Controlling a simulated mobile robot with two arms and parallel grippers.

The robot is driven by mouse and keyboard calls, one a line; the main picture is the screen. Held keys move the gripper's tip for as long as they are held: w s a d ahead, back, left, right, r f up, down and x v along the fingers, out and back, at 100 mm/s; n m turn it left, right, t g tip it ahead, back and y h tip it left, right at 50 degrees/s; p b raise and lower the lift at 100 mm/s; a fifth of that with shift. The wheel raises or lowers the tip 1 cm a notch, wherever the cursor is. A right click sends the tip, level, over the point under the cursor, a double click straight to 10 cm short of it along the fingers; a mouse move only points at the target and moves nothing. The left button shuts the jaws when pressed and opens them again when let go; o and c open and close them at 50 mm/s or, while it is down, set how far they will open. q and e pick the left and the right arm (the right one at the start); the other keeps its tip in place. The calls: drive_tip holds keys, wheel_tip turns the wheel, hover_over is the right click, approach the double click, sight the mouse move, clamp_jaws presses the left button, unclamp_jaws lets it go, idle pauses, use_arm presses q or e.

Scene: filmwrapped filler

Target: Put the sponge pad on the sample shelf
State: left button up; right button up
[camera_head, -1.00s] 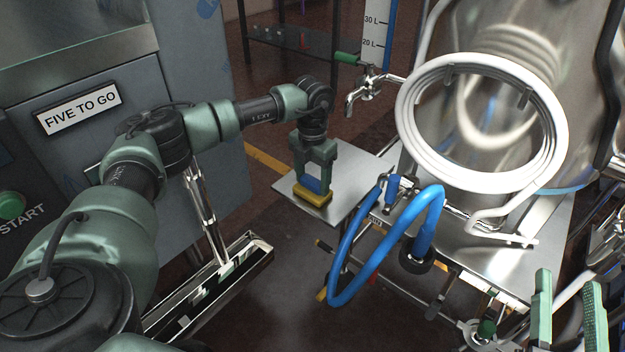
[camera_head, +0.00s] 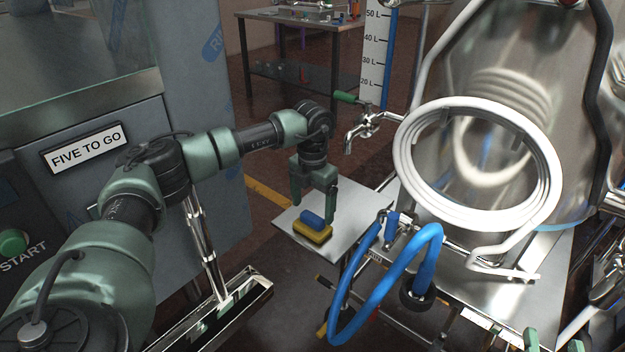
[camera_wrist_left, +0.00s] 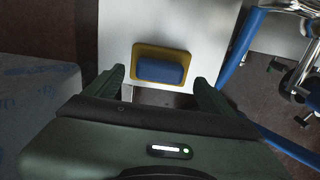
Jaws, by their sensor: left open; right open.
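The sponge pad (camera_head: 312,233), yellow with a blue block on top, lies flat on the sample shelf (camera_head: 352,236), a bare metal plate beside the steel vessel. In the left wrist view the sponge pad (camera_wrist_left: 162,66) sits on the pale plate (camera_wrist_left: 120,25), close to its near edge. My left gripper (camera_head: 313,208) is open just above the pad, its fingers spread and apart from it. In the left wrist view the fingertips (camera_wrist_left: 158,78) stand either side of the pad's near edge. My right gripper (camera_head: 553,343) is open and empty at the bottom right, mostly cut off.
A steel vessel (camera_head: 500,90) with a white coiled tube (camera_head: 410,150) and a tap (camera_head: 362,128) stands right of the plate. A blue hose (camera_head: 365,290) loops in front. A machine with a START button (camera_head: 13,243) is at left. A table (camera_head: 300,25) stands behind.

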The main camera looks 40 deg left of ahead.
sight(312, 216)
use_arm(q)
wheel_tip(312, 216, up, 9)
drive_tip(key=p, duration=0.2)
drive_tip(key=shift+f, duration=0.15)
use_arm(e)
drive_tip(key=s+d+f+g+h, duration=0.1)
drive_tip(key=s+f+g, duration=0.1)
drive_tip(key=f, duration=0.3)
drive_tip(key=s+d+f+g+h, duration=0.1)
drive_tip(key=s+f+g, duration=0.1)
drive_tip(key=f+g, duration=0.2)
drive_tip(key=shift+s+d+f+g, duration=0.4)
drive_tip(key=shift+f, duration=0.35)
use_arm(q)
drive_tip(key=shift+f, duration=0.1)
use_arm(e)
drive_tip(key=shift+s, duration=0.1)
